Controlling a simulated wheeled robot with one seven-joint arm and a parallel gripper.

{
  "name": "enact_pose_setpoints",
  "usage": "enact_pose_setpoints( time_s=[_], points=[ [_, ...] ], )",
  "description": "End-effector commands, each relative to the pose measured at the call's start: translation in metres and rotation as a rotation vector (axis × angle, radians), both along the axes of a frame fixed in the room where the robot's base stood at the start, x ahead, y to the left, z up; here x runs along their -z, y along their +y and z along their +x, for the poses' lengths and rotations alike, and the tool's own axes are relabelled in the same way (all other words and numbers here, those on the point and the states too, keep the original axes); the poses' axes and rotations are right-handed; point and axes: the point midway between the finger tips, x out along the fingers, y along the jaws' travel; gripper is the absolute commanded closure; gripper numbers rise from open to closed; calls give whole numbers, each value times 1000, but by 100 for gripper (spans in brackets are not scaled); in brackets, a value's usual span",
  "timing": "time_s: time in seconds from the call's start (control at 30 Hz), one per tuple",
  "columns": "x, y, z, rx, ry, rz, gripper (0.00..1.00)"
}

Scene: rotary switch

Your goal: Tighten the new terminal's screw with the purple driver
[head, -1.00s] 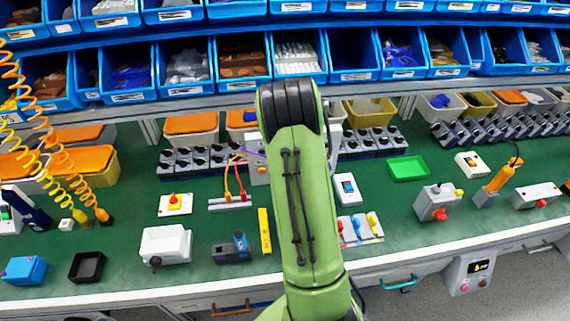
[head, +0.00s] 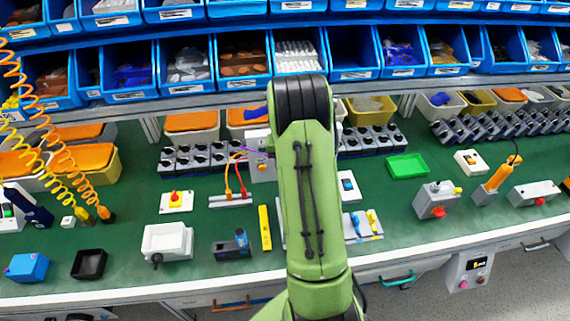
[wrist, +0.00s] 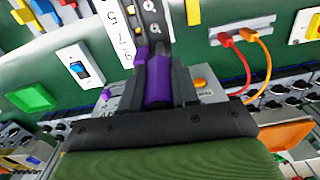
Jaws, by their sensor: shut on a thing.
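The purple driver (wrist: 158,84) shows in the wrist view with its handle between the dark fingers of my gripper (wrist: 160,68), which is shut on it. The driver's tip cannot be made out. Beyond the fingers a dark strip with round screw-like spots (wrist: 151,14) rises to the top edge; I cannot tell which terminal is the new one, nor whether the driver touches a screw. In the head view my green arm covers the gripper, and only a thin purple piece (head: 257,151) shows left of the arm, beside a grey box (head: 261,166).
A white strip with numbers (wrist: 112,32) and a blue rocker switch (wrist: 80,68) lie near the gripper. Red and orange leads (head: 236,180) stand left of the arm. A green tray (head: 407,167) lies to the right. Blue bins line the back. Green bench shows between items.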

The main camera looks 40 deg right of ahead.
Motion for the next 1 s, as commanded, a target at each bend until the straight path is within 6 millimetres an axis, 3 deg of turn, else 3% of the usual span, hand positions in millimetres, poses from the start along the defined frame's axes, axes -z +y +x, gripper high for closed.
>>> enact_pose_setpoints(
  time_s=[0.13,0.27,1.0],
  points=[
    [1,0,0,325,1,3,100],
    [1,0,0,471,2,1,100],
    [-36,0,0,470,-1,-1,100]
  ],
)
